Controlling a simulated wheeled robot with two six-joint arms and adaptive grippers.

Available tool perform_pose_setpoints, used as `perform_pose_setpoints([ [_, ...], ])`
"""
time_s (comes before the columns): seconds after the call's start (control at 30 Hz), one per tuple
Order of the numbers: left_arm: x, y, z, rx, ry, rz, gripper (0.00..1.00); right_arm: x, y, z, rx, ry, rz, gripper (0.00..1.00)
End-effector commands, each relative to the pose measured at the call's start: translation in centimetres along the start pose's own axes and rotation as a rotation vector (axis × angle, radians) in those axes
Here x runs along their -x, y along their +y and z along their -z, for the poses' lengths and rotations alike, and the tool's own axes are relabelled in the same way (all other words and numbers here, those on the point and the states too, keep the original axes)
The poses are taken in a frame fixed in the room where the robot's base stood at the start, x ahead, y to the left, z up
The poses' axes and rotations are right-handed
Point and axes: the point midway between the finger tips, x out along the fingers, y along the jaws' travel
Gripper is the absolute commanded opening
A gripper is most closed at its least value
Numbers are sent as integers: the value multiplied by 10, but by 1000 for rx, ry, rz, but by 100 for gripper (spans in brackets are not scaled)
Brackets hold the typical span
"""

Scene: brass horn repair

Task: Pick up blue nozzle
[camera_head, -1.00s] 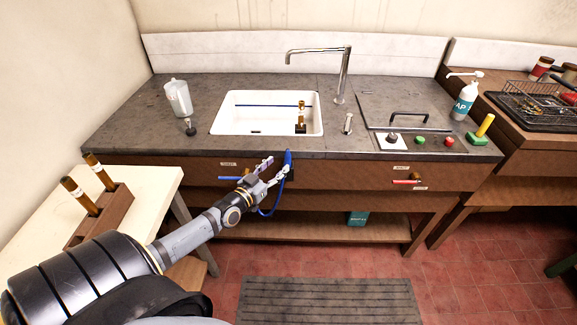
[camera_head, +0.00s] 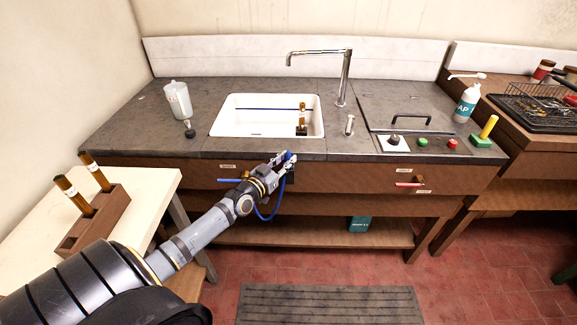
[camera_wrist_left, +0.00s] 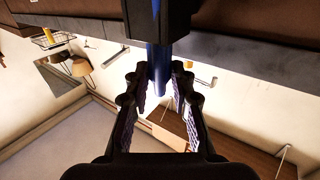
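The blue nozzle (camera_head: 289,157) is at the front edge of the counter, just below the sink, with a blue hose (camera_head: 270,214) looping below it. My left gripper (camera_head: 284,161) has reached it, and its fingers stand around the nozzle. In the left wrist view the blue nozzle (camera_wrist_left: 159,68) shows as an upright blue rod between the two fingertips (camera_wrist_left: 160,78). The fingers are apart, with a narrow space around the rod; I see no firm grip. The nozzle's upper end is hidden behind a dark part in that view. My right gripper is not in view.
The white sink (camera_head: 222,126) holds a brass piece (camera_head: 302,119), under a tall faucet (camera_head: 344,78). A jug (camera_head: 177,100) stands at left on the counter (camera_head: 130,115). A wooden rack (camera_head: 110,212) with brass tubes is on the pale side table (camera_head: 150,190).

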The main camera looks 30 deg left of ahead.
Motion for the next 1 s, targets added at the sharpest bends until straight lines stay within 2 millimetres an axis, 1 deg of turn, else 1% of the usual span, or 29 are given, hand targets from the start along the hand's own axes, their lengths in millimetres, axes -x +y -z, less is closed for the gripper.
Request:
perform_pose_setpoints([
  [0.03, 0, 0, 0, 0, -1, 0, 6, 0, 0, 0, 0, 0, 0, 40],
  [0.07, 0, 0, 0, 0, -1, 0, 2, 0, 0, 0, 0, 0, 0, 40],
  [0.1, 0, 0, 0, 0, -1, 0, 0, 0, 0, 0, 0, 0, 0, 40],
  [0.37, 0, 0, 1, 0, 0, 0, 0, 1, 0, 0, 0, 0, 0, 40],
  [0.47, 0, 0, 7, 0, 0, 0, 0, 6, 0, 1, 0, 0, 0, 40],
  [0.57, 0, 0, 19, 0, 1, 0, 0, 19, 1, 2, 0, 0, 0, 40],
  [0.67, 0, 0, 38, 0, 1, 0, 0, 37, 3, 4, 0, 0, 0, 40],
  [0.9, 0, 0, 89, 0, 0, 0, 0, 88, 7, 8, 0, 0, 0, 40],
  [1.0, 0, 0, 100, 0, 0, 0, 0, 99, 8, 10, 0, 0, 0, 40],
])
